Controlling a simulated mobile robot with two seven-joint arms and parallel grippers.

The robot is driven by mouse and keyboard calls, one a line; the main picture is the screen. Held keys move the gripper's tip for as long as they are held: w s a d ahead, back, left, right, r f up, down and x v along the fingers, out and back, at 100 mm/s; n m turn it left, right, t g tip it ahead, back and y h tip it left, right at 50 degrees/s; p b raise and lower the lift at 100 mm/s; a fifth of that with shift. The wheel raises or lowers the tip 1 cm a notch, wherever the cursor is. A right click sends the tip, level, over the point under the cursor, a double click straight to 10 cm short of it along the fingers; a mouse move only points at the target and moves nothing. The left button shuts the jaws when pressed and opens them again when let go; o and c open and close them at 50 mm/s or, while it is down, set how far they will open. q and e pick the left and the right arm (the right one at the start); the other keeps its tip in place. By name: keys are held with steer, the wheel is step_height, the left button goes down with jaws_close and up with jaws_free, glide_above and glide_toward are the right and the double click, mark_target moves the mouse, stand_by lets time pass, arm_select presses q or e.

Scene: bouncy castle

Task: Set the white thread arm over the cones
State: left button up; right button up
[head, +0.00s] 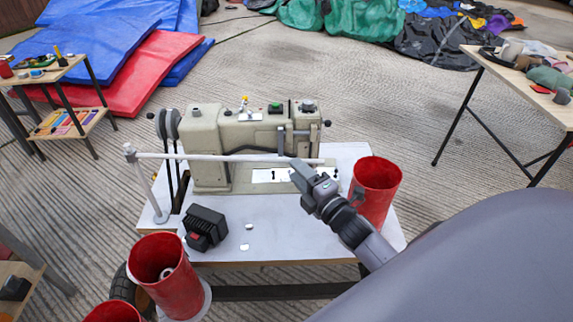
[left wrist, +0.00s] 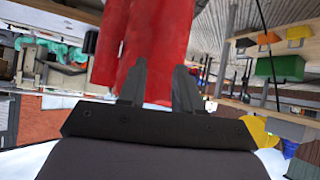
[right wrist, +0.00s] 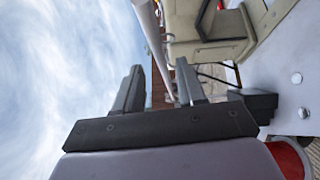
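The white thread arm (head: 220,157) is a long bar running level from a white post (head: 150,190) across the front of the sewing machine. Red open-topped, cone-like cylinders stand at front left (head: 165,275), one with a white peg inside, and another (head: 376,185) at the table's right. The bar is not above them. My right gripper (head: 297,172) is at the bar's right end; in the right wrist view its fingers (right wrist: 160,90) are apart, with the bar (right wrist: 153,45) showing between them. Contact is unclear. My left gripper (left wrist: 160,85) is open before red cylinders (left wrist: 150,40); the head view lacks it.
The beige sewing machine (head: 255,135) stands on the white table (head: 290,225), with a black box (head: 205,228) in front. Side tables stand left (head: 75,72) and right (head: 540,90). Blue and red mats (head: 150,70) lie behind; concrete floor between is clear.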

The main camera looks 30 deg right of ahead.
mark_target(286, 159)
steer(key=shift+w+r+b, duration=0.15)
steer(key=shift+w+b, duration=0.2)
steer(key=shift+w, duration=2.5)
steer(key=shift+c, duration=0.4)
jaws_close()
